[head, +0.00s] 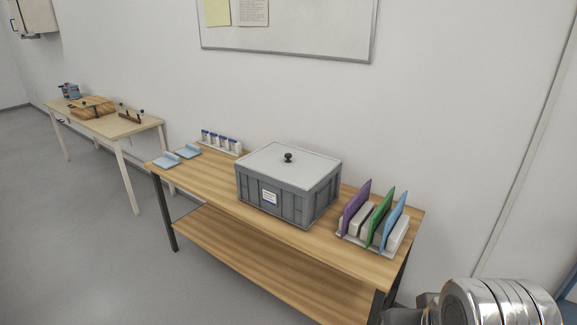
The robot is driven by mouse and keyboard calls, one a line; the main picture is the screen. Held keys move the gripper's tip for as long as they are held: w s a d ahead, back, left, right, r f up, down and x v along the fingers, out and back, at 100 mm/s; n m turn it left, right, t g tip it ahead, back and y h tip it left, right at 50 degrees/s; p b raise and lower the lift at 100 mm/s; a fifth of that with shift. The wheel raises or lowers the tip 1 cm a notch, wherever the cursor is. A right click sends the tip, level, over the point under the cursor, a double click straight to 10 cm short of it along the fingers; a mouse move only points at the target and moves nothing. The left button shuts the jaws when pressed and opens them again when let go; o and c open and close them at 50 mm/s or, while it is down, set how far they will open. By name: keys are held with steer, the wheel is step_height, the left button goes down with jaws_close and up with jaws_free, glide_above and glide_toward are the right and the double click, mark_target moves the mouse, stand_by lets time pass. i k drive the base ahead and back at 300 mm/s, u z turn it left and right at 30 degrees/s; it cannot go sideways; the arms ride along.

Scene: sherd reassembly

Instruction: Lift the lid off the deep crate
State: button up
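The deep crate (285,205) is a grey ribbed box with a white label on its front. It stands on the wooden table (220,199). Its pale lid (268,164) lies on top of the crate, with a dark round knob (288,157) near the middle. My arm shows only as metal parts at the bottom right corner. My gripper is not clearly in view, and nothing of mine touches the crate or the lid.
Right of the crate stands a rack with purple (355,208), green (380,219) and blue panels (395,222). Several small vials (222,141) and two light blue pieces (166,160) lie left. A second table (131,126) stands far left. A whiteboard (300,28) hangs behind.

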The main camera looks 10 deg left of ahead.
mark_target(301, 168)
steer(key=u, duration=0.15)
steer(key=i, duration=0.65)
steer(key=u, duration=0.55)
steer(key=i, duration=0.85)
steer(key=u, duration=0.55)
steer(key=i, duration=0.6)
steer(key=u, duration=0.1)
